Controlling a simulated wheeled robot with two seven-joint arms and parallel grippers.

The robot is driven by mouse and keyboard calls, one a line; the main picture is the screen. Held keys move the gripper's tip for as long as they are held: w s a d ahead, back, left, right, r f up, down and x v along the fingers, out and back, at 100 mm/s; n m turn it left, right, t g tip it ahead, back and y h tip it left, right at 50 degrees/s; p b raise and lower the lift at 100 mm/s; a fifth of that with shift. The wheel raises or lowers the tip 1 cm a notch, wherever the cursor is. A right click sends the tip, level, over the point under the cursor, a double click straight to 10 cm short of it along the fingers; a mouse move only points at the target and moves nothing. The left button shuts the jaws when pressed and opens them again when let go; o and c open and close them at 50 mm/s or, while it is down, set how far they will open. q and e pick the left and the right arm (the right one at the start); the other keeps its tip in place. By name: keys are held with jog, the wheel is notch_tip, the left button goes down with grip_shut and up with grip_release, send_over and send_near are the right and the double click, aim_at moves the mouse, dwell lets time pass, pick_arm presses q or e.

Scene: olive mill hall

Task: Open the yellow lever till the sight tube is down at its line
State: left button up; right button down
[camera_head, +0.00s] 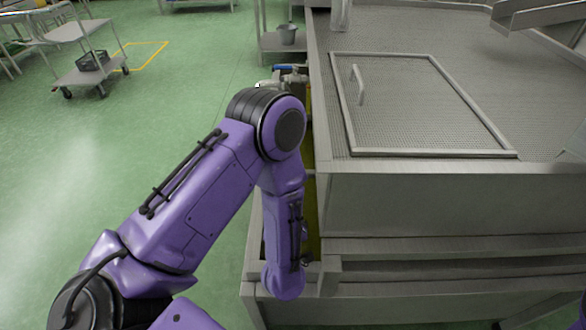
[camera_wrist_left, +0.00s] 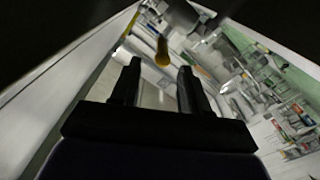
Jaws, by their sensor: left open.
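In the left wrist view the yellow lever (camera_wrist_left: 162,54) shows its rounded end just past my left gripper (camera_wrist_left: 160,68), between the lines of the two fingertips. The fingers are apart with nothing between them, and I cannot tell the gap to the lever. A grey metal fitting (camera_wrist_left: 183,16) sits behind the lever. In the head view my purple left arm reaches down beside the steel tank (camera_head: 420,195), and its gripper is hidden there. The lever is hidden in that view. I cannot make out the sight tube or its line. My right gripper is not in view.
A blue-handled valve (camera_head: 288,68) sits on a pipe at the tank's far left side. A bucket (camera_head: 287,34) stands on a shelf, and a cart (camera_head: 90,68) at upper left.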

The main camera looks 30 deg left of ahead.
pick_arm(q)
jog(key=x, duration=0.2)
jog(key=p+x, duration=0.1)
jog(key=x, duration=0.2)
jog(key=a+x, duration=0.1)
jog(key=x, duration=0.2)
jog(key=shift+s, duration=0.15)
jog(key=shift+w+a+r, duration=0.1)
jog(key=shift+w+a, duration=0.1)
jog(key=shift+w, duration=0.2)
grip_shut()
